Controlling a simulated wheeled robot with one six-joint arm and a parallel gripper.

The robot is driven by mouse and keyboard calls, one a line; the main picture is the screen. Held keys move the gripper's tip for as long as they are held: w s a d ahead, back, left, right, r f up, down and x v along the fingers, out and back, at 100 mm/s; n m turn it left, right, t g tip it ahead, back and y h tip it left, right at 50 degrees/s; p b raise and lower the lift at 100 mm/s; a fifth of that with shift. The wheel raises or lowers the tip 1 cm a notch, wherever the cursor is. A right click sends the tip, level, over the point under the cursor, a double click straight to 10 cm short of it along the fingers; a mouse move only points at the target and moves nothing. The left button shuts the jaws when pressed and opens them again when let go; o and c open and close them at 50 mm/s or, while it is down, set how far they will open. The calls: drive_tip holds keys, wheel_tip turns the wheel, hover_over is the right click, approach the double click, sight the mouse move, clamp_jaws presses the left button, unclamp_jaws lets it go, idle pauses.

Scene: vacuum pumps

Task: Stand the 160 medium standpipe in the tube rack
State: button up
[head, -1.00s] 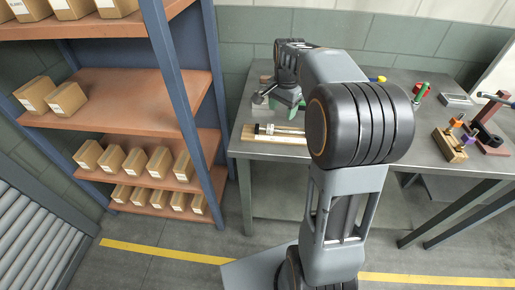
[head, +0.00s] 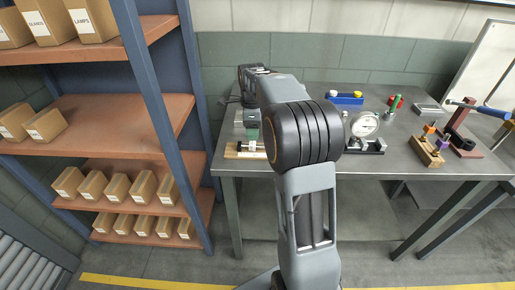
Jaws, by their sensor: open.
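A low light wooden holder (head: 232,152) sits at the left front of the grey bench. A short pale, dark-banded piece (head: 252,147) shows on it; my arm hides the rest, and I cannot tell whether it is the 160 medium standpipe. My arm reaches over the bench's left end. My gripper (head: 246,95) is there, dark and mostly hidden behind my wrist, open, above or behind a grey and green block (head: 252,122). I cannot pick out the tube rack for certain; a blue rack (head: 345,99) with yellow and white tops stands at the back.
A pressure gauge (head: 364,125) on a dark base stands right of my elbow. Farther right are a wooden block (head: 427,152) with coloured pieces and a red stand (head: 463,140) with a blue handle. Shelves (head: 100,140) with cartons stand left. The bench middle (head: 400,135) has free room.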

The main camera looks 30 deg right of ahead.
sight(255, 143)
drive_tip(key=shift+s+d+f, duration=0.1)
drive_tip(key=shift+d+f, duration=0.05)
drive_tip(key=shift+f, duration=1.55)
drive_tip(key=shift+s+d+f, duration=0.1)
drive_tip(key=shift+d+f, duration=0.05)
drive_tip(key=shift+f, duration=1.55)
drive_tip(key=shift+w, duration=0.1)
drive_tip(key=c, duration=1.1)
